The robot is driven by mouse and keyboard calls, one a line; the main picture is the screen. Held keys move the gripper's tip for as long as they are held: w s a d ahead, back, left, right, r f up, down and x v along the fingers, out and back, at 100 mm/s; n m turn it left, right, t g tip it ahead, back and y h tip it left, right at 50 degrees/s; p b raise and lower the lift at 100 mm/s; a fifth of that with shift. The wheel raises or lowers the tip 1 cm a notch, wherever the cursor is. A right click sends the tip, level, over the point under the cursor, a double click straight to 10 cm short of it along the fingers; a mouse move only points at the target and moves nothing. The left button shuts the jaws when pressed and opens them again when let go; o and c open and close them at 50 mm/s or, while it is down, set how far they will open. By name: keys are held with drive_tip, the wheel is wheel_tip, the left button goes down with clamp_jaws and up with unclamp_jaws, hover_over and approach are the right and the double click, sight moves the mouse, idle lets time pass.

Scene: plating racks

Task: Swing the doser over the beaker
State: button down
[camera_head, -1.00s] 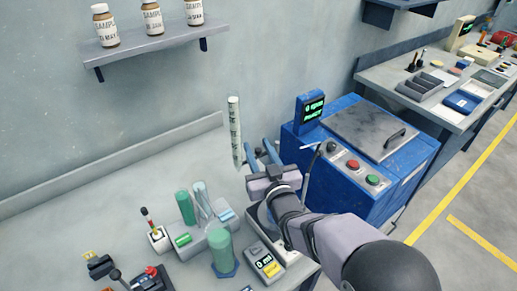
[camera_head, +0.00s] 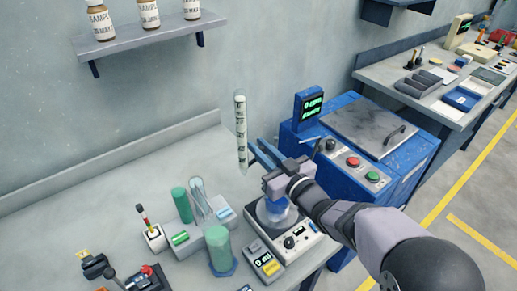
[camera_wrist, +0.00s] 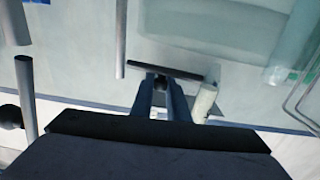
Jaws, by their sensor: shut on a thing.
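The doser, an upright graduated pale tube (camera_head: 241,130), hangs with its narrow tip to the left of and behind the beaker (camera_head: 270,216) in the head view. The beaker is clear with blue in it and stands on a white stirrer plate (camera_head: 293,238), partly hidden by my wrist. My gripper (camera_head: 258,151) is just right of the tube's lower part. In the wrist view my blue fingers (camera_wrist: 160,88) are shut on a dark bar (camera_wrist: 168,71), apparently part of the doser. A pale tube (camera_wrist: 205,102) stands close to their right. The join between bar and tube is unclear.
A green cylinder (camera_head: 219,248) and a small meter (camera_head: 264,260) stand left of the stirrer. A rack with tubes (camera_head: 207,213) is farther left. A blue machine (camera_head: 350,150) stands at the right. The bench behind the rack is clear.

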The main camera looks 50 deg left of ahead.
drive_tip(key=shift+w+d+r+n+g, duration=0.15)
drive_tip(key=shift+d+n+g, duration=0.2)
drive_tip(key=shift+n+g, duration=0.4)
drive_tip(key=c, duration=1.7)
unclamp_jaws()
drive_tip(key=shift+d, duration=0.15)
drive_tip(key=shift+w+d+b, duration=0.15)
drive_tip(key=shift+d+b, duration=0.45)
drive_tip(key=shift+d, duration=1.2)
drive_tip(key=shift+w+d+b, duration=0.1)
drive_tip(key=shift+d+b, duration=0.5)
drive_tip(key=shift+d, duration=1.15)
